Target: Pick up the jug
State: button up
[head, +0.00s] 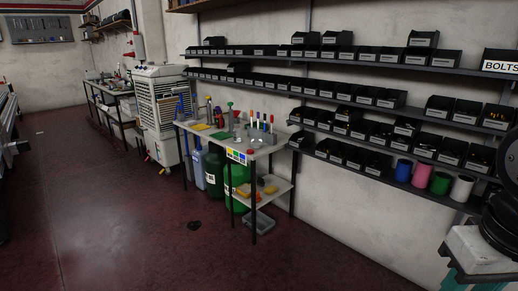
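I cannot make out a clear jug in the head view. A small work table (205,131) stands against the wall near the middle, with many small tools and items on its top, too small to tell apart. Under it stand a pale blue container (197,170) and green containers (214,172), partly hidden by the table and its legs. Whether any of these is the jug I cannot tell. My gripper is not in view.
Shelves of black bins (340,63) line the right wall. Coloured cups (421,175) stand on the lowest shelf. A white cooler-like unit (160,105) stands left of the table. The red floor (110,220) is mostly clear. A black object (500,215) fills the right edge.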

aim_at(257, 137)
jog(key=u, duration=0.3)
jog(key=i, duration=1.85)
jog(key=u, duration=0.3)
